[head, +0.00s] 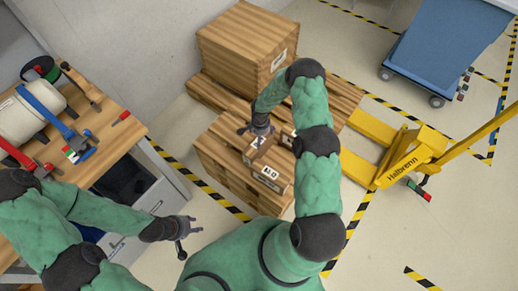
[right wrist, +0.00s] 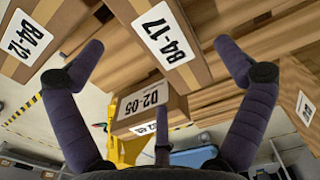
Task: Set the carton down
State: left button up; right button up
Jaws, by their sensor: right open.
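Several small brown cartons with white labels sit together on a wooden crate (head: 220,160) in the head view; the front one (head: 268,178) shows best. My right gripper (head: 257,130) is above the far end of this group. In the right wrist view its fingers (right wrist: 158,45) are spread wide and hold nothing. A carton marked B4-17 (right wrist: 165,38) is between and beyond the fingertips. A carton marked B4-12 (right wrist: 30,42) is at upper left, and one marked D2-05 (right wrist: 148,104) is lower between the fingers. My left gripper (head: 187,234) is open and empty near the cabinet.
A larger wooden crate (head: 245,45) stands behind on a pallet. A yellow pallet jack (head: 405,160) is at right, and a blue-covered cart (head: 450,45) is beyond it. A wooden workbench (head: 105,135) with tools is at left. Floor at lower right is mostly clear.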

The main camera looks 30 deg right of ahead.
notch_tip(320, 180, down, 4)
jog(key=shift+r+b, duration=0.2)
jog(key=shift+b, duration=0.25)
notch_tip(320, 180, down, 5)
jog(key=shift+s+f+b, duration=0.1)
jog(key=shift+s+b, duration=0.05)
jog(key=shift+b, duration=1.05)
jog(key=c, duration=1.6)
notch_tip(320, 180, up, 18)
jog(key=p, duration=0.6)
jog(key=shift+p, duration=0.4)
jog(key=shift+c, duration=0.2)
